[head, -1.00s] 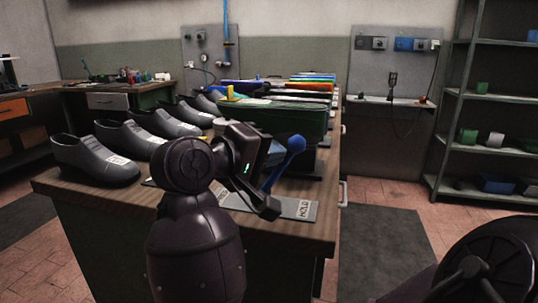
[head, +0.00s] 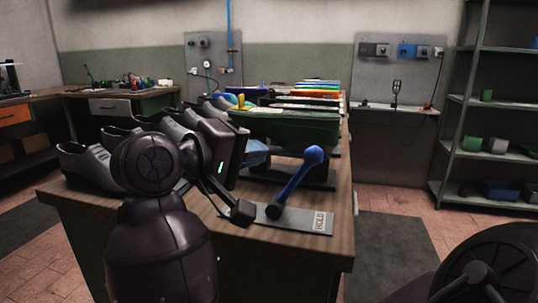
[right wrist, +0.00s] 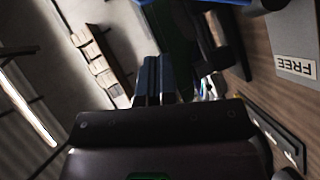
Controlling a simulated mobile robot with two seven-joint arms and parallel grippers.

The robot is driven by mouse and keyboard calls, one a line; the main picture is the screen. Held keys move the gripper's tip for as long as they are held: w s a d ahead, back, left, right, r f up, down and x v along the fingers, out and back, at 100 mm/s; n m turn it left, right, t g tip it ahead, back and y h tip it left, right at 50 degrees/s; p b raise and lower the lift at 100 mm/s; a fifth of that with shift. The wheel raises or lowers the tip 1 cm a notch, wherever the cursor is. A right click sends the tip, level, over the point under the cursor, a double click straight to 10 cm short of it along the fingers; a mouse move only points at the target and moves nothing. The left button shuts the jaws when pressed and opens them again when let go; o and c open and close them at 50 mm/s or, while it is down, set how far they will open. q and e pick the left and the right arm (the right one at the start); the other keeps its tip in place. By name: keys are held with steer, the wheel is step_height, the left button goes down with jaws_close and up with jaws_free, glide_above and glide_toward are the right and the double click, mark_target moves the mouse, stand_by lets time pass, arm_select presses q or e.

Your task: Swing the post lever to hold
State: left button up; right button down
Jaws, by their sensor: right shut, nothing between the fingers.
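The post lever (head: 297,180) is a blue bar with a round blue knob. It leans up and to the right over a grey plate (head: 295,222), towards the end marked HOLD. In the right wrist view the plate's other label, FREE (right wrist: 295,67), shows at the right. The lever is not clear in the wrist view. My left gripper is not in view.
A shelf (head: 490,150) stands at the right. The bench's front right corner is clear.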

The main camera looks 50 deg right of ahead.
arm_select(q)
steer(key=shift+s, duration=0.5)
arm_select(e)
steer(key=s+r+v, duration=0.1)
steer(key=v, duration=0.5)
steer(key=shift+w+a, duration=0.25)
steer(key=shift+a, duration=0.15)
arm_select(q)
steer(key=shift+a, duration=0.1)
